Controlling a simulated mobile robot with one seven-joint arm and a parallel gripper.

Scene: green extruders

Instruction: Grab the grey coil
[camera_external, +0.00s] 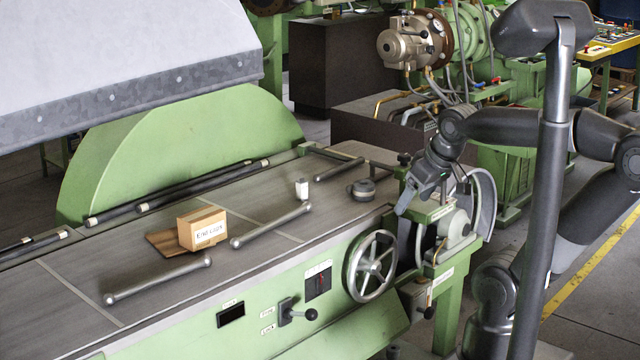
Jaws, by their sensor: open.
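A dark grey, round, low object that looks like the grey coil (362,191) sits on the grey top of the green machine, near its right end. My gripper (408,205) reaches in from the right and points down and to the left. It is open and empty, just right of the coil and apart from it. The fingertips are small and dark here, so their exact height above the machine top is hard to tell.
A cardboard box (203,228) stands on a brown board. A small white container (302,188) and metal rails (271,226) lie between it and the coil. A handwheel (370,266) is on the machine's front, and a valve assembly (455,222) stands close by my gripper.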

